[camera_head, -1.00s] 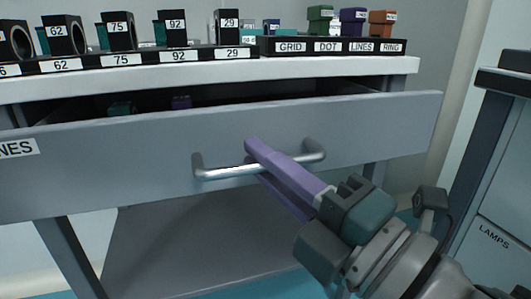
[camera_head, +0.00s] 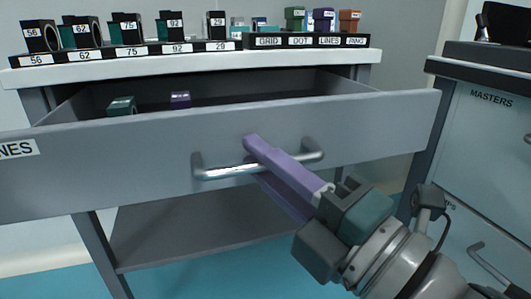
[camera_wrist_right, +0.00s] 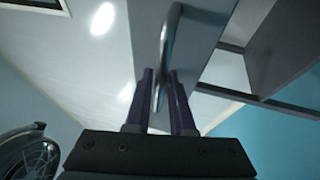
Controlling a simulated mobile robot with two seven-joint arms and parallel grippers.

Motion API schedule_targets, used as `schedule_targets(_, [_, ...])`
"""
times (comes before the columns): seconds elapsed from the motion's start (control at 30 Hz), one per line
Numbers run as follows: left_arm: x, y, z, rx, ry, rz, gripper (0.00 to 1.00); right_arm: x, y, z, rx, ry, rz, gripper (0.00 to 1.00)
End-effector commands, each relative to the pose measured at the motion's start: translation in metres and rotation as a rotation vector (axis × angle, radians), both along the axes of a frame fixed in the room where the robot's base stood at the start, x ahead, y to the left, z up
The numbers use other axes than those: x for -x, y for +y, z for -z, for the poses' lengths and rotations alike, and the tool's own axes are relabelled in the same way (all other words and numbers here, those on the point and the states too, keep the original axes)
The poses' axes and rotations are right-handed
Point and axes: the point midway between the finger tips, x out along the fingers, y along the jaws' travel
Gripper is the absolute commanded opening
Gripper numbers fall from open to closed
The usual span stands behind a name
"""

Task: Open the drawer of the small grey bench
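The grey bench's drawer (camera_head: 90,155) stands open in the head view, pulled out from under the white top (camera_head: 200,66). Its inside shows behind the front panel. A bar handle (camera_head: 225,171) runs across the drawer front. My right gripper (camera_head: 252,145) has its purple fingers on the handle, one on each side of the bar. In the right wrist view the handle (camera_wrist_right: 167,40) passes between the two fingertips (camera_wrist_right: 160,78), which are close around it. My left gripper is not in view.
A green block (camera_head: 122,106) and a purple block (camera_head: 180,99) lie in the drawer. Labelled holders (camera_head: 132,53) line the bench top. A grey cabinet (camera_head: 485,130) marked MASTERS stands at the right, near my right arm. A lower shelf (camera_head: 190,232) sits beneath the drawer.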

Motion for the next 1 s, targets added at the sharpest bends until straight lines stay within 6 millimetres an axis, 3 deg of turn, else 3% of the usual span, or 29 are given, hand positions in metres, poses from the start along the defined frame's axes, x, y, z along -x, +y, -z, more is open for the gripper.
schedule_targets(0.2, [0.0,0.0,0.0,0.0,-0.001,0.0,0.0,0.0,0.0,0.0,0.0,0.0,0.0,0.45])
schedule_targets(0.47, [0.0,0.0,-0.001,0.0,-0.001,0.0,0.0,0.002,-0.002,0.001,0.001,0.002,0.001,0.45])
schedule_targets(1.0, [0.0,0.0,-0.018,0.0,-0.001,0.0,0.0,0.068,-0.059,0.017,0.001,0.003,0.0,0.45])
